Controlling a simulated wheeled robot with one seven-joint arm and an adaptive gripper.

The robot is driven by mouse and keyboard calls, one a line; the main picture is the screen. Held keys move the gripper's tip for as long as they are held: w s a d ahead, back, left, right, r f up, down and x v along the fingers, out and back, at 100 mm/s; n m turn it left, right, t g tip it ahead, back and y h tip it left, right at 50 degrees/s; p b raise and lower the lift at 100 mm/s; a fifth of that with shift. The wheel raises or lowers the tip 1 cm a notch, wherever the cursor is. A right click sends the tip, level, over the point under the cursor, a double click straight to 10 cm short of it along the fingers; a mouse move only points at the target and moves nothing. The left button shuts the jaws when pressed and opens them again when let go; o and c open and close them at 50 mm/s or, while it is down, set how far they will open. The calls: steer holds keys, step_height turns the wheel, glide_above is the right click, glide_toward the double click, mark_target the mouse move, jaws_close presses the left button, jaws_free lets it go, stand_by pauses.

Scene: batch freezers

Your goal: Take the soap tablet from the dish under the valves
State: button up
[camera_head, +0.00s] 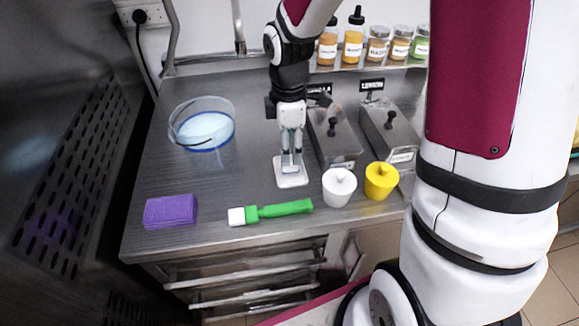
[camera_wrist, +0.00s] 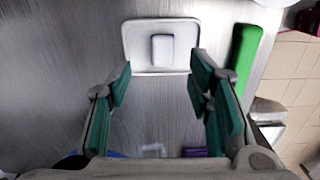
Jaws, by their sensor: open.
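The white soap dish (camera_head: 292,182) lies on the steel counter below the valve units, and it also shows in the wrist view (camera_wrist: 134,40). A small pale rounded soap tablet (camera_wrist: 162,48) lies in the middle of the dish. In the head view the tablet is largely hidden by my fingers. My gripper (camera_head: 291,150) points down above the dish. In the wrist view my gripper (camera_wrist: 162,75) has its green-padded fingers spread apart with nothing between the pads, and the dish and tablet show beyond the fingertips.
Two steel valve units (camera_head: 335,143) (camera_head: 390,135) are right of my gripper. A clear bowl (camera_head: 190,122) and purple sponge (camera_head: 170,211) are left, with bare counter between.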

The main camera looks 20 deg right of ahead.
mark_target(290, 166)
steer(key=shift+s+f, duration=0.15)
steer(key=shift+f, duration=2.65)
steer(key=c, duration=1)
